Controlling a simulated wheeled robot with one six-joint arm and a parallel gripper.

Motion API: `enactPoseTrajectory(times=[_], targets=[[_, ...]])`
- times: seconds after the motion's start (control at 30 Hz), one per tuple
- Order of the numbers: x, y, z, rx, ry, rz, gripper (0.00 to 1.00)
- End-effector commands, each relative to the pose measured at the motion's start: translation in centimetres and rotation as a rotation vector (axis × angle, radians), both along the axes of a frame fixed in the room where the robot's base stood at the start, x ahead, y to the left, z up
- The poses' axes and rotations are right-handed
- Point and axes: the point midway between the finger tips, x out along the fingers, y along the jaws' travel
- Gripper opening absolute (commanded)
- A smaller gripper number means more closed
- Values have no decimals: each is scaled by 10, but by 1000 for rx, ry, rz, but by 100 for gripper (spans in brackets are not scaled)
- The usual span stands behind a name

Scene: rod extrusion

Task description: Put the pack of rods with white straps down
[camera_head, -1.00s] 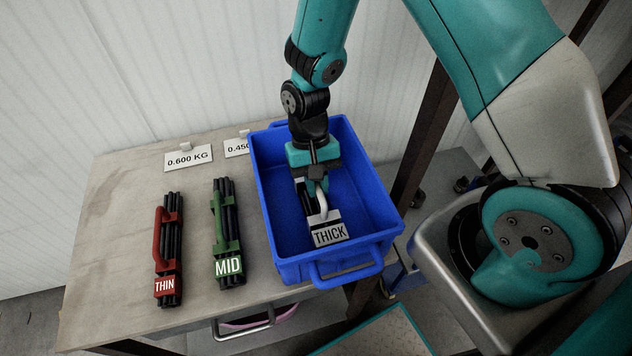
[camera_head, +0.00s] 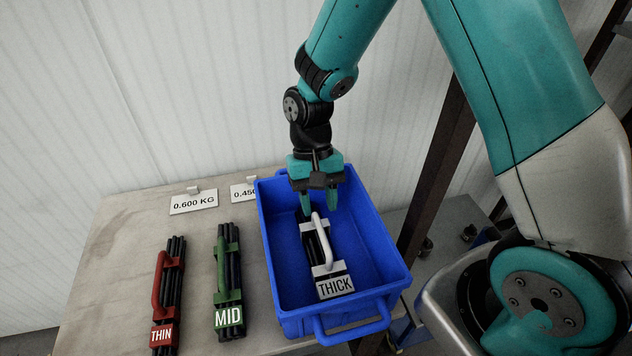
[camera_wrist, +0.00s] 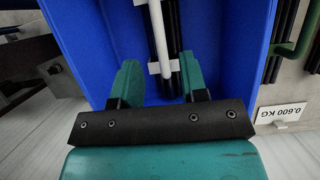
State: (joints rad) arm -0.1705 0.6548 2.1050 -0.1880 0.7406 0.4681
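The pack of rods with white straps (camera_head: 323,262) lies in the blue crate (camera_head: 386,246). It has dark rods, a white handle and a label reading THICK. In the wrist view the white-strapped pack (camera_wrist: 160,50) shows between and beyond the fingers. My gripper (camera_head: 320,203) is above the far end of the pack, inside or just over the crate. Its two teal fingers are spread apart with nothing held between them. The wrist view also shows the gripper (camera_wrist: 160,78) open. The pack's underside is hidden.
A green-strapped pack labelled MID (camera_head: 229,280) and a red-strapped pack labelled THIN (camera_head: 166,296) lie on the table (camera_head: 110,270) left of the crate. A 0.600 KG card (camera_head: 194,202) stands behind them. The crate walls surround the white-strapped pack.

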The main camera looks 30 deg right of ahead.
Motion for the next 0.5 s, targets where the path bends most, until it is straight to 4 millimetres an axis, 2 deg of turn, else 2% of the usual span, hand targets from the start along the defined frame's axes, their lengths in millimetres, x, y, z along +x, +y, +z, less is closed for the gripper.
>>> enactPoseTrajectory(times=[0.1,0.3,0.37,0.5], targets=[[10,-2,22,0,-5,-2,40],[17,-4,43,1,-2,1,40],[16,-2,52,11,-13,15,40],[-2,10,90,87,-99,121,40]])
